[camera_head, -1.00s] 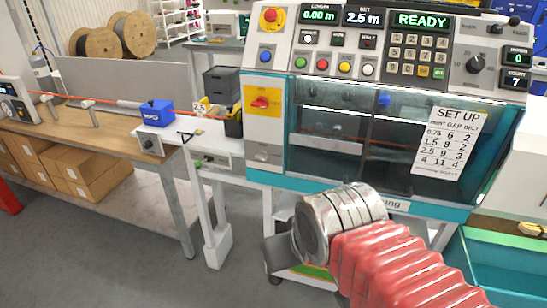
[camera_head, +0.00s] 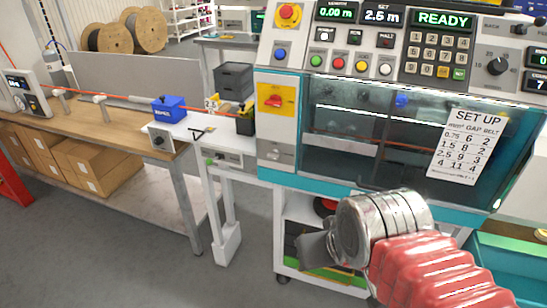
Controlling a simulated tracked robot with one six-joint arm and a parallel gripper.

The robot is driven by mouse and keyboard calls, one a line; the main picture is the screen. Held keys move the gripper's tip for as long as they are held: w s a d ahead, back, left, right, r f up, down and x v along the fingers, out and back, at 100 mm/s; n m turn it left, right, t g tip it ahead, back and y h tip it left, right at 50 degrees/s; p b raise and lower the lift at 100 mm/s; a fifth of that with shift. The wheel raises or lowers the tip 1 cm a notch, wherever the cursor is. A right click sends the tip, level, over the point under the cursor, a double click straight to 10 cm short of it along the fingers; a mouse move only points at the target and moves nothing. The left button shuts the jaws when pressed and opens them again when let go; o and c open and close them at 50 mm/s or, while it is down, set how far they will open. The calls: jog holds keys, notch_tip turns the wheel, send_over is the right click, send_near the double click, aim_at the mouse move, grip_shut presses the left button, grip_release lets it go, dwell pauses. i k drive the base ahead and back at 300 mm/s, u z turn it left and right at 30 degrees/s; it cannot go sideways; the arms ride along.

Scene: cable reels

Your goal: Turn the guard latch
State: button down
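The wire machine has a clear guard (camera_head: 345,135) with a teal frame, and it looks closed. On the pale panel left of the guard is a red rotary handle on a yellow plate (camera_head: 275,99). Below it is a small silver fitting (camera_head: 276,153), which may be the guard latch; its turn position is too small to tell. My gripper (camera_head: 316,250) shows only as a dark grey piece beyond my silver wrist, low in front of the machine. It appears apart from the panel, below and right of the fitting. Its fingertips are mostly hidden, so I cannot tell their opening.
A SET UP sheet (camera_head: 464,144) is on the guard. The control panel above shows READY on a green display (camera_head: 443,19). A white side table (camera_head: 190,129) with a blue box (camera_head: 169,109) stands left of the machine. Grey floor (camera_head: 130,255) is clear at front left.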

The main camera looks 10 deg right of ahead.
aim_at(275, 154)
jog(key=u, duration=0.05)
jog(key=i, duration=1)
jog(key=z, duration=0.05)
